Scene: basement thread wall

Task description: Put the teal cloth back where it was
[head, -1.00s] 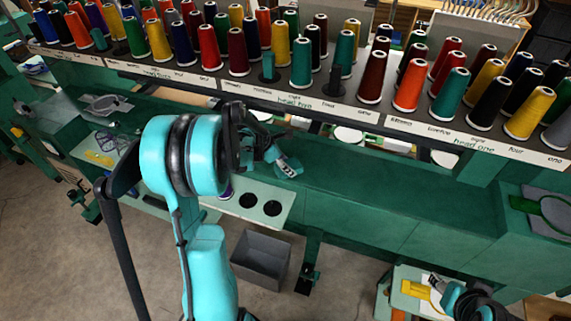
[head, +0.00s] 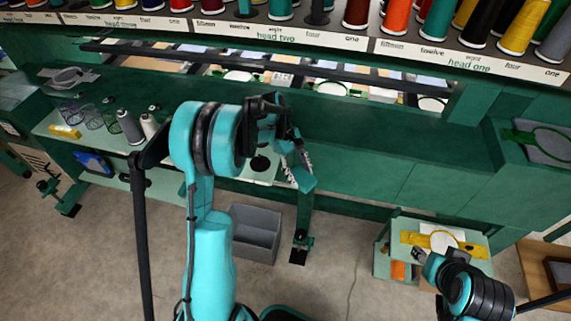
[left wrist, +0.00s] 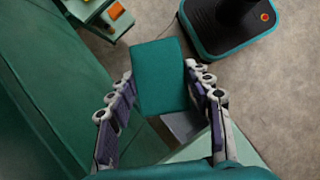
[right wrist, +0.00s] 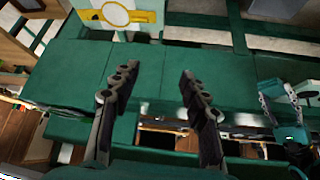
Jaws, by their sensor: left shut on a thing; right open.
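The teal cloth (left wrist: 162,77) shows in the left wrist view as a smooth, block-like folded piece between the two fingers. My left gripper (left wrist: 160,92) is shut on it. In the head view my left gripper (head: 292,160) is in front of the green machine bench, with a teal piece of the cloth (head: 302,180) at its fingertips, above the floor right of the grey bin. My right gripper (right wrist: 152,82) is open and empty in the right wrist view. In the head view it (head: 424,260) is beside the small stand at the lower right.
A grey bin (head: 254,232) stands on the floor. The pale green stand (head: 397,228) holds a yellow hooped piece (head: 440,240). Thread cones line the rack above the green bench (head: 370,185).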

